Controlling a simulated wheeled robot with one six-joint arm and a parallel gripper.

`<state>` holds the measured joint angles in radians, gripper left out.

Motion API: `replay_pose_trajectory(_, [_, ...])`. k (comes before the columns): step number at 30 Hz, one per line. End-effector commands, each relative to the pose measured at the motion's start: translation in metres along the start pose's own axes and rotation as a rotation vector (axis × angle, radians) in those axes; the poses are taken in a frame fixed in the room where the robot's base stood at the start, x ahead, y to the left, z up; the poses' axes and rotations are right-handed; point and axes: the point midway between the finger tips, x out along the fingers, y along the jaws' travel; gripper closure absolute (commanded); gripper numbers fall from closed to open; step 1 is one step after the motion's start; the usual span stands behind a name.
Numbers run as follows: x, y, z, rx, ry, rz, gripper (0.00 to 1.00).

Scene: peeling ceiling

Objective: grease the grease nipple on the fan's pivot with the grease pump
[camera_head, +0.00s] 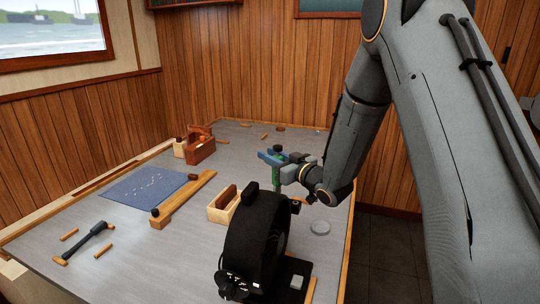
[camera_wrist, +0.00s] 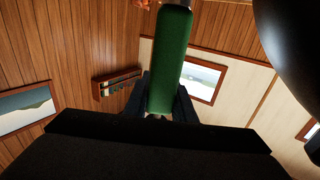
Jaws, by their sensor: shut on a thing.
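My gripper (camera_head: 280,168) is shut on the grease pump (camera_head: 276,184), a green cylinder with a dark top, and holds it above the table behind the fan. In the wrist view the green barrel (camera_wrist: 171,60) stands between the dark fingers of my gripper (camera_wrist: 162,105). The black round fan (camera_head: 250,240) stands at the table's near right edge, with a dark base. A small knob shows at its upper right side. The grease nipple is too small to make out. The pump looks apart from the fan.
An open wooden box (camera_head: 223,208) stands left of the fan. A blue mat (camera_head: 143,186) with small parts, a wooden beam (camera_head: 183,200), a toolbox (camera_head: 199,151) and a hammer (camera_head: 88,240) lie farther left.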

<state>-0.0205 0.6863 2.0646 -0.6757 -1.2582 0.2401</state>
Motion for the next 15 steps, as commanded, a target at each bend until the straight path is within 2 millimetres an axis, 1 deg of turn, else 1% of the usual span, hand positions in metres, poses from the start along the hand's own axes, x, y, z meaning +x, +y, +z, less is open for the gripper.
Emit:
replay_pose_trajectory(8, [0.0002,0.0001,-0.0008,0.000,0.001,0.000,1.00])
replay_pose_trajectory(15, [0.0003,0.0002,0.0027,0.000,0.001,0.000,1.00])
